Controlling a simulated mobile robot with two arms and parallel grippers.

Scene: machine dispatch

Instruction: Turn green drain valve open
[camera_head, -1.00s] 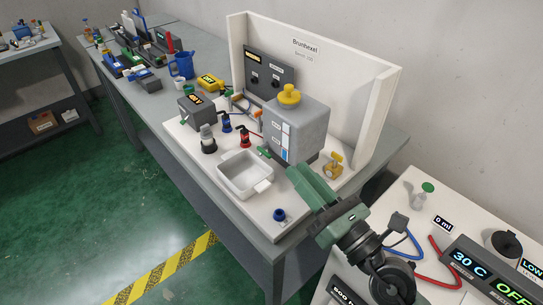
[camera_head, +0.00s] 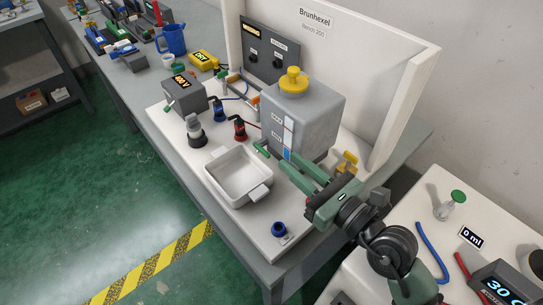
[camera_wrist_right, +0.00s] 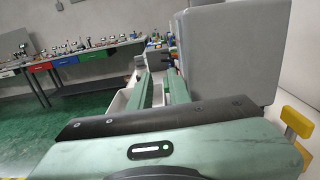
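The green drain valve (camera_head: 261,148) is a small green handle low on the front of the grey tank (camera_head: 318,118), which has a yellow cap (camera_head: 292,80) on top. The white tray (camera_head: 215,180) sits just in front of the valve. My right gripper (camera_head: 294,167) is open and empty, its two green fingers pointing toward the valve from the right, a short way apart from it. In the right wrist view the fingers (camera_wrist_right: 160,82) show a gap between them, beside the tank (camera_wrist_right: 228,55). I cannot make out the valve there. My left gripper is not in view.
A yellow valve (camera_head: 347,163) stands right of the tank, near my right gripper. A blue knob (camera_head: 279,229) is at the board's front corner. Black, red and blue fittings (camera_head: 240,128) stand left of the tank. A white panel (camera_head: 405,60) rises behind.

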